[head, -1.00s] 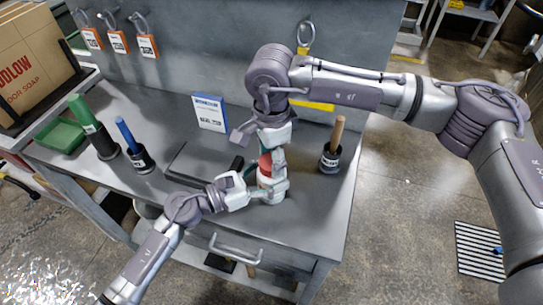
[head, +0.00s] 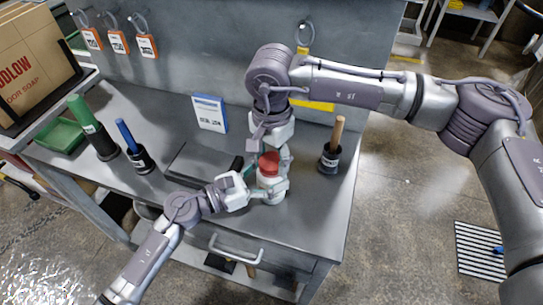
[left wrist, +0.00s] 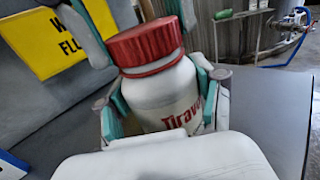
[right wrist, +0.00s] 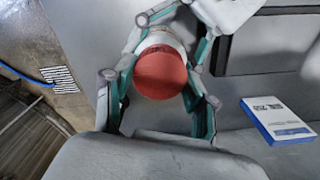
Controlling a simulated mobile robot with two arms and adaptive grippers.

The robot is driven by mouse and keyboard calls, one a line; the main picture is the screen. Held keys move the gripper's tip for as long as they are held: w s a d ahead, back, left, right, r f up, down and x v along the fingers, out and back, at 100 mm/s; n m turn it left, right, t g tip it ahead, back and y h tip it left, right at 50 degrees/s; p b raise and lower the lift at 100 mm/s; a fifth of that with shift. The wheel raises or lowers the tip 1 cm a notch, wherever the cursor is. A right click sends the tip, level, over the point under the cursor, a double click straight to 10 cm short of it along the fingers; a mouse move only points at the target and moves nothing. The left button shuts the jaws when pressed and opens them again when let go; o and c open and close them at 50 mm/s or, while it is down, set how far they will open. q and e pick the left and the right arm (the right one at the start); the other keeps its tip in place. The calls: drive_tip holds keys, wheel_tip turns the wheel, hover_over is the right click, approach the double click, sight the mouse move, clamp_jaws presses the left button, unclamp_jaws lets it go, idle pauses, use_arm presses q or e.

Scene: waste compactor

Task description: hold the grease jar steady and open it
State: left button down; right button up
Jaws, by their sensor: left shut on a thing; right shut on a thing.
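The grease jar (head: 271,184) stands upright near the workbench's front, a white jar with red lettering in the left wrist view (left wrist: 168,98). Its red lid (head: 268,164) is on top and shows as a red disc in the right wrist view (right wrist: 160,73). My left gripper (head: 264,191) comes in from the left and is shut around the white body. My right gripper (head: 270,160) reaches down from above, its fingers on either side of the lid, shut on it. In the left wrist view the lid sits on the jar's neck; I cannot tell how loose it is.
A holder with a wooden handle (head: 332,154) stands right of the jar. A dark flat plate (head: 200,163) lies to its left, with a blue-and-white box (head: 210,112) behind. Holders with blue (head: 134,148) and green handles (head: 95,130) stand further left. The back panel (head: 215,60) rises behind.

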sight(272, 161)
drive_tip(key=shift+r, duration=0.15)
drive_tip(key=shift+r, duration=0.9)
drive_tip(key=shift+r, duration=2)
use_arm(q)
drive_tip(key=shift+c, duration=0.4)
unclamp_jaws()
